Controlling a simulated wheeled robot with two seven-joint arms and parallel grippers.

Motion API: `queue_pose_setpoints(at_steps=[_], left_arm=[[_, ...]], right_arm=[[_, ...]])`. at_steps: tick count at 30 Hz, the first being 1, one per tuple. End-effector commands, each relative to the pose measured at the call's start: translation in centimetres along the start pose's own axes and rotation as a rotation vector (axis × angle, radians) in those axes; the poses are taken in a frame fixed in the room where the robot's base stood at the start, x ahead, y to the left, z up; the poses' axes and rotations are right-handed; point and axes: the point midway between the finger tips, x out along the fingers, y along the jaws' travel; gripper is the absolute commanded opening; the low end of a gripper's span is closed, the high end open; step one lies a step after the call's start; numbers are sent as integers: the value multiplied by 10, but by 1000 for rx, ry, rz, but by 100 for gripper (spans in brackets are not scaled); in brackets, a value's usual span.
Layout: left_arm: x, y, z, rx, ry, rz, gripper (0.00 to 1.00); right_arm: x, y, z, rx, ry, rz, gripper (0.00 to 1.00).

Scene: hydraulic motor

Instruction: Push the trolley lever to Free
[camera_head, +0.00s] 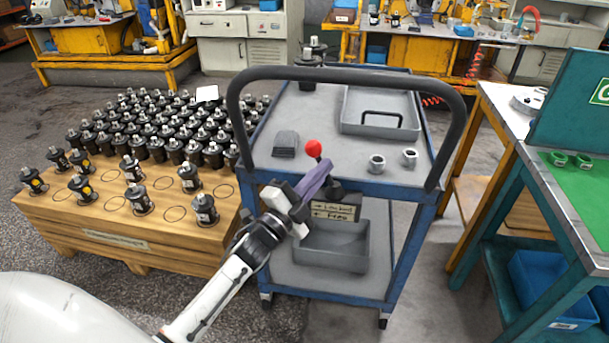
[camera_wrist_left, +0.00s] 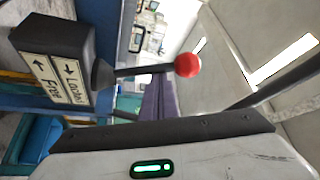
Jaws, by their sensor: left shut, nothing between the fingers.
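The trolley (camera_head: 250,162) is a blue-framed cart with grey shelves and a black push handle (camera_head: 232,108). Its lever has a red ball knob (camera_head: 313,148) and stands at the cart's near edge, above a sign plate (camera_head: 333,211) marked "Locked" and "Free" with arrows. The left wrist view shows the red knob (camera_wrist_left: 188,65) on a dark rod and the sign plate (camera_wrist_left: 57,79) on a black box. My left gripper (camera_head: 322,170) has purple fingers, shut and empty, just below the knob and beside the lever rod; I cannot tell whether they touch. My right gripper is not in view.
The trolley's top holds a grey tray (camera_head: 352,122), two metal rings (camera_head: 377,164) and a dark block (camera_head: 286,144). A wooden pallet (camera_head: 113,222) with many black motors stands at the left. A green-topped workbench (camera_head: 590,190) stands at the right.

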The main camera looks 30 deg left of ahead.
Motion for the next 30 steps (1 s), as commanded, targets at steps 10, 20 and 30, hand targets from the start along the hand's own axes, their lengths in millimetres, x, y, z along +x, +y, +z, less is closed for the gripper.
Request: queue_pose_setpoints(at_steps=[10,20,30], left_arm=[[-1,-2,0,1,-4,-1,0],[-4,3,-37,-1,-6,5,0],[-73,1,-38,-1,-3,3,0]], right_arm=[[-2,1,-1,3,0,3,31],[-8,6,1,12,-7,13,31],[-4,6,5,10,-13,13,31]])
